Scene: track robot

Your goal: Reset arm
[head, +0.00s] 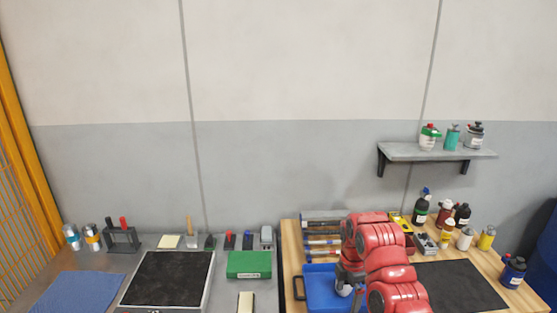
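My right arm (388,262), red with grey joints, comes in from the bottom edge right of centre. It bends over the wooden table. The end of my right gripper (345,289) points down over the blue tray (319,289). Its fingers are small and partly hidden by the arm, so I cannot tell whether it is open or holds anything. My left arm and gripper are not in view.
A black mat (460,285) and several bottles (421,209) are right of my arm. A wall shelf (430,152) hangs above. The left grey table holds a dark plate (168,279), a green box (249,264) and a blue mat (77,292).

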